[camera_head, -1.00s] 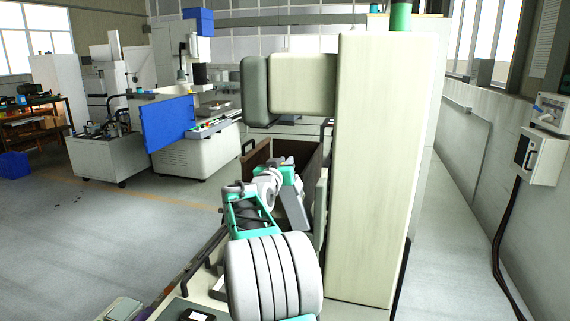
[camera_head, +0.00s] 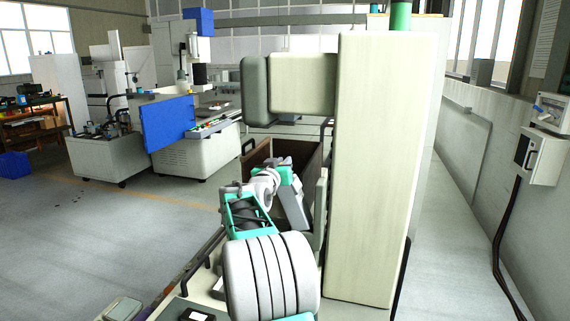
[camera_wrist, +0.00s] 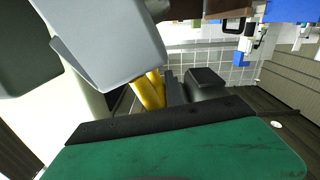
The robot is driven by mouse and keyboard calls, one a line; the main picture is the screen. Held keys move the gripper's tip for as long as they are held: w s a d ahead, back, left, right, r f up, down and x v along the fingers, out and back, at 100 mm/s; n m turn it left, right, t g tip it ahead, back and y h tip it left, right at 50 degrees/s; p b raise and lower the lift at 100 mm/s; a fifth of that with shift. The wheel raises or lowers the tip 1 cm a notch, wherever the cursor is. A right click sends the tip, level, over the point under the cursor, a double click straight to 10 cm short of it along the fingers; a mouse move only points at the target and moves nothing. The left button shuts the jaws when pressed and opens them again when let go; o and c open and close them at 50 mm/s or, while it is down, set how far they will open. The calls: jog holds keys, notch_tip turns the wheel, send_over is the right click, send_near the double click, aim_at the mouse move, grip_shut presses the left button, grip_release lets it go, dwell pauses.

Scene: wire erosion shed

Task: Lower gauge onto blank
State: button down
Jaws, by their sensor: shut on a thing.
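My gripper (camera_head: 294,210) is at the end of my bent arm, pointing down into the open tank (camera_head: 313,162) just left of the cream machine column. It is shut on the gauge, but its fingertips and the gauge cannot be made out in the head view. In the wrist view a large green piece with a black edge (camera_wrist: 180,150) fills the bottom. Yellow parts (camera_wrist: 151,90) and a dark block (camera_wrist: 205,83) show beyond it; I cannot tell which belong to the gauge. The blank cannot be made out, nor whether anything touches it.
The cream machine column (camera_head: 375,170) stands close right of my arm, its grey-ended head (camera_head: 257,92) overhanging the tank. A blue panel (camera_head: 168,124) and a second machine (camera_head: 200,156) stand behind left. A control box (camera_head: 541,157) hangs on the right wall. The left floor is open.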

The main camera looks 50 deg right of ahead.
jog(key=shift+w+a+f+n+b, duration=1.1)
jog(key=shift+w+f+n, duration=0.9)
jog(key=shift+f, duration=1.25)
jog(key=shift+w+a+f+n+b, duration=0.95)
jog(key=shift+w+a+f+n, duration=0.45)
jog(key=shift+w+f, duration=1.5)
jog(key=shift+w+a+f+n+b, duration=1)
jog(key=shift+w+f+n, duration=0.9)
jog(key=shift+f, duration=1.75)
jog(key=c, duration=1.5)
grip_release()
jog(key=shift+s+d, duration=0.1)
jog(key=shift+o, duration=0.2)
jog(key=shift+r, duration=0.1)
